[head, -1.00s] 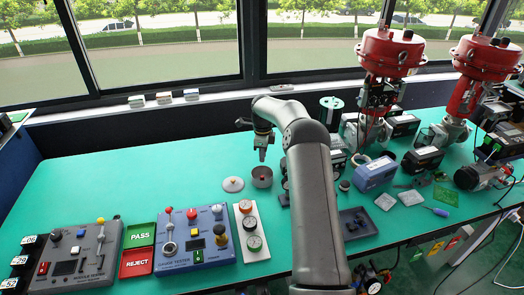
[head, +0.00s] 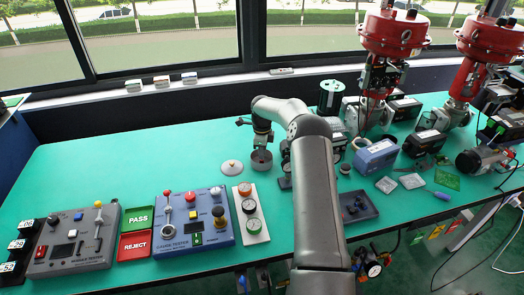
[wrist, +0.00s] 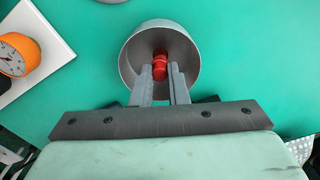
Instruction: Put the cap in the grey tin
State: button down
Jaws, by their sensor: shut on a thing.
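The red cap (wrist: 160,66) is between my fingertips in the wrist view. The grey tin (wrist: 132,78) is an open round cup, and its rim surrounds the cap and fingertips in that view. In the head view the tin (head: 261,164) stands on the green bench, with my gripper (head: 262,150) pointing straight down right over it. My gripper (wrist: 160,72) is shut on the cap. The fingers appear at or just inside the tin's mouth; the exact depth is hard to tell. The cap is hidden in the head view.
A round pale lid (head: 232,167) lies left of the tin. A white gauge panel (head: 250,213) stands in front, with an orange-rimmed gauge (wrist: 16,56). A dark tray (head: 358,207) lies to the right.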

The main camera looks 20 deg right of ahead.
jog(key=c, duration=1.3)
grip_release()
jog(key=shift+c, duration=0.2)
jog(key=shift+r, duration=0.1)
notch_tip(320, 180, up, 7)
jog(key=shift+f+p, duration=0.1)
jog(key=shift+p, duration=1.05)
